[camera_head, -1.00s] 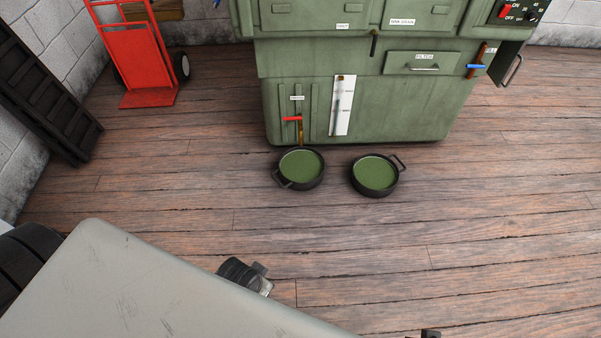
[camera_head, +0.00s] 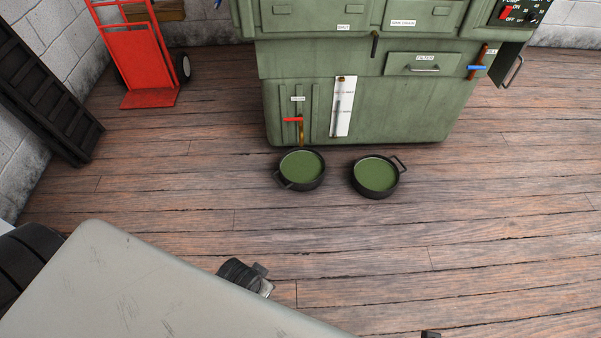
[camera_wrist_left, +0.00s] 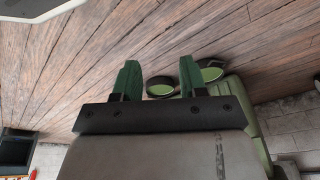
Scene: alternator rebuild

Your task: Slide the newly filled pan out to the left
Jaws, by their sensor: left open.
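Two round black pans with green liquid in them stand on the floor in front of the green machine. The left pan (camera_head: 301,170) sits below the red-handled valve (camera_head: 294,120), its visible handle toward the front left. The right pan (camera_head: 375,176) stands a short gap away, its handle toward the back right. Both pans show beyond my fingers in the left wrist view, one nearly between them (camera_wrist_left: 160,90) and one farther off (camera_wrist_left: 211,72). My left gripper (camera_wrist_left: 160,80) has its two green fingers apart with nothing between them, away from the pans. My right gripper is not identifiable.
The green machine (camera_head: 390,105) stands right behind the pans. A red hand truck (camera_head: 147,70) and a dark ramp-like rack (camera_head: 40,95) stand at the left. The wooden floor (camera_head: 190,190) left of the pans is clear.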

